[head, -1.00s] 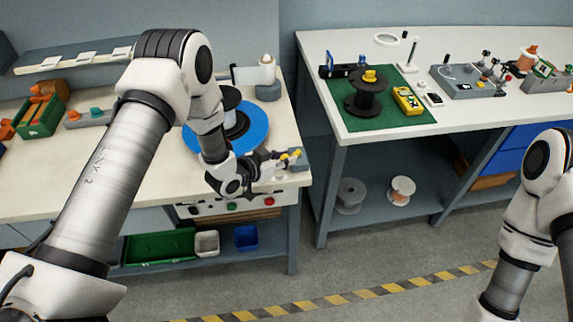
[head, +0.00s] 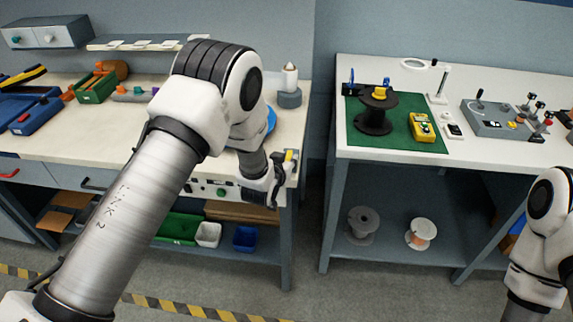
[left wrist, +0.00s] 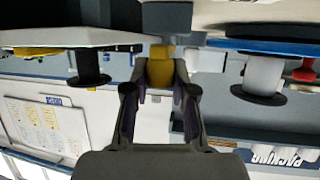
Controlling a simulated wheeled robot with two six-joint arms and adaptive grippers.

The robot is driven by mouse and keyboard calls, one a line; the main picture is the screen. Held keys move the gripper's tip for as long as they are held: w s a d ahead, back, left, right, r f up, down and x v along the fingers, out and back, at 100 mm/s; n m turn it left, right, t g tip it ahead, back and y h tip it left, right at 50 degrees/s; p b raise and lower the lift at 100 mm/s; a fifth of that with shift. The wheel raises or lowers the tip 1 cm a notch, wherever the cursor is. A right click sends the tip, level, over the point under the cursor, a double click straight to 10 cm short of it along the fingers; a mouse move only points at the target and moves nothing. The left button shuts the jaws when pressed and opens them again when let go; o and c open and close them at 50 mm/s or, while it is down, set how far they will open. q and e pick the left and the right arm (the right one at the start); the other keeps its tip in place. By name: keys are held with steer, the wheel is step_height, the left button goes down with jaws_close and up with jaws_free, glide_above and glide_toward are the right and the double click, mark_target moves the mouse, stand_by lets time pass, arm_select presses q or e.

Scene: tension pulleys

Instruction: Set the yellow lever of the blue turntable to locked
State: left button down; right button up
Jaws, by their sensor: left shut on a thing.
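The blue turntable (head: 271,119) is mostly hidden behind my left arm in the head view; only a strip of its blue edge shows. Its edge also shows at the upper right of the left wrist view (left wrist: 285,46), which looks upside down. The yellow lever (head: 289,156) is at the right front corner of the left bench. In the left wrist view the lever (left wrist: 160,68) sits between the fingertips. My left gripper (head: 284,165) is shut on it; its fingers (left wrist: 160,88) flank the yellow piece. The lever's exact setting is unclear. My right gripper is out of view.
The right bench holds a green mat (head: 398,146) with a black spool (head: 375,112) and a yellow meter (head: 422,127). A gap separates the benches. A grey post base (head: 289,98) stands behind the turntable. Bins (head: 245,236) sit on the shelf below.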

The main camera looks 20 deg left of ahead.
arm_select(q)
steer(key=shift+w+n+y, duration=0.1)
steer(key=shift+n+y, duration=0.2)
steer(key=shift+y, duration=0.1)
steer(key=c, duration=1.1)
jaws_free()
steer(key=shift+o, duration=0.9)
steer(key=shift+w, duration=0.1)
steer(key=v, duration=1.2)
